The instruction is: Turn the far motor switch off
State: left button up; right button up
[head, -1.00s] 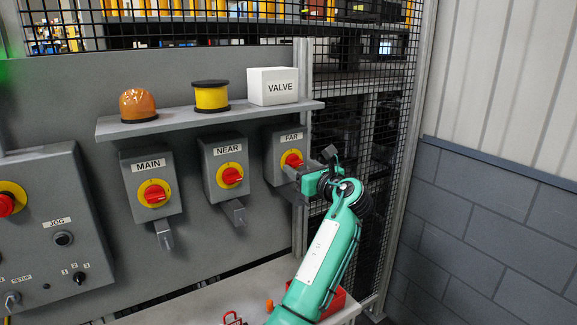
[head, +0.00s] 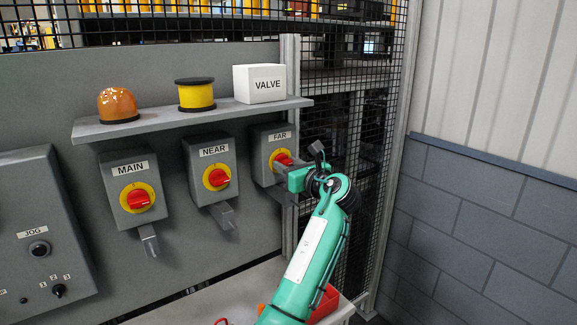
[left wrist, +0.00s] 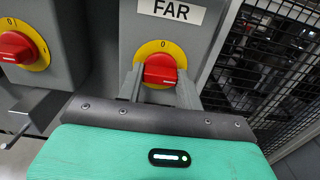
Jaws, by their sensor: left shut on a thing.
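The FAR switch box (head: 262,145) is the rightmost of three grey boxes on the panel. It has a red knob (head: 281,156) on a yellow disc, partly hidden by my gripper in the head view. My left gripper (head: 284,167) reaches it from the lower right. In the left wrist view, the two grey fingers stand on either side of the red knob (left wrist: 160,70) and are shut on it. A "0" shows above the knob on the yellow disc (left wrist: 166,45). The knob's lower part is close to the gripper body. My right gripper is not in view.
The NEAR switch (head: 216,178) and MAIN switch (head: 137,198) are to the left. A shelf (head: 190,119) above holds an orange lamp (head: 117,104), a yellow spool (head: 196,95) and a VALVE box (head: 259,84). Wire mesh (head: 350,140) stands close on the right.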

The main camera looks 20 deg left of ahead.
pick_arm(q)
jog(key=shift+n, duration=0.3)
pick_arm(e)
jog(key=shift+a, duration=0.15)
pick_arm(q)
jog(key=shift+n, duration=0.9)
jog(key=n+b, duration=0.1)
jog(key=n, duration=0.3)
jog(key=shift+n, duration=0.3)
jog(key=n+b, duration=0.2)
jog(key=n, duration=0.2)
jog(key=shift+f+n+b, duration=0.1)
jog(key=shift+n+b, duration=0.2)
jog(key=n+b, duration=0.3)
jog(key=n, duration=0.2)
jog(key=shift+n, duration=0.3)
jog(key=shift+b, duration=0.35)
jog(key=shift+r+n, duration=0.25)
jog(key=shift+n, duration=0.25)
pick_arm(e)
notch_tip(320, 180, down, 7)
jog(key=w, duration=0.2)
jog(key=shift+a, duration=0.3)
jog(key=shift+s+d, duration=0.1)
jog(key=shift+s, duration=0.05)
